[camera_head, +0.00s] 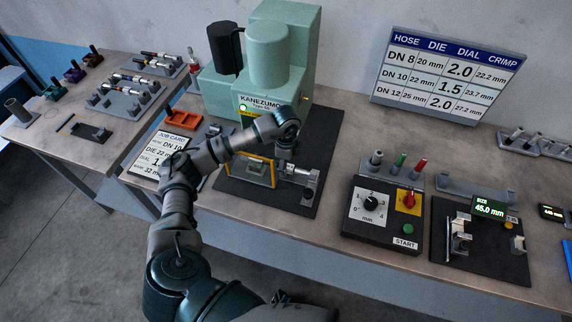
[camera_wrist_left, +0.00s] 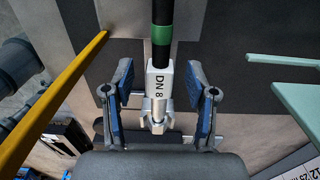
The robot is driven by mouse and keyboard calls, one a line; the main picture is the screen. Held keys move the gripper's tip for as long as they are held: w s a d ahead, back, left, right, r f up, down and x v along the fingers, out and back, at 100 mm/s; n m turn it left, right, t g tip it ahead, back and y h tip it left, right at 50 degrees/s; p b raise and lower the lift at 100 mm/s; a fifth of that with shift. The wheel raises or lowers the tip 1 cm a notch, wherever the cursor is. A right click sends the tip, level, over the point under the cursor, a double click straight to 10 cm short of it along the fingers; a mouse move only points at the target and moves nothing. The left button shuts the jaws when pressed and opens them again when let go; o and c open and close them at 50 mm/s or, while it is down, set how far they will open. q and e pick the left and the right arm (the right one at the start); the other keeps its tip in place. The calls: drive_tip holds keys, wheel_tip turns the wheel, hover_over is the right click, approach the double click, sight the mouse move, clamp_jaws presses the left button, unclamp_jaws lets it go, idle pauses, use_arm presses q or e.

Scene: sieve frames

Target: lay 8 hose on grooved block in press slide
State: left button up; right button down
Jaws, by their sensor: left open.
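My left gripper (camera_head: 284,158) is at the press slide, pointing down; its fingers are also in the left wrist view (camera_wrist_left: 160,85). It is open, with blue-padded fingers on either side of the white "DN 8" collar of the 8 hose (camera_wrist_left: 161,76), and gaps show on both sides. The hose is black with a green band and a metal end fitting. Its far part leads over a grey surface at the top. The grey block in the press slide (camera_head: 256,170) is behind a yellow frame; its groove is not clear. My right gripper does not show.
The green press (camera_head: 268,62) stands behind the slide. The dial box (camera_head: 383,215) and a measuring stand (camera_head: 478,245) are to the right. A job card (camera_head: 160,155) lies left, partly behind my arm. A rack of hoses (camera_head: 130,95) is on the left table.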

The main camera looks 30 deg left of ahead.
use_arm(q)
wheel_tip(320, 180, up, 12)
drive_tip(key=shift+w+f, duration=0.15)
drive_tip(key=shift+f, duration=0.1)
drive_tip(key=shift+f, duration=0.1)
idle(0.4)
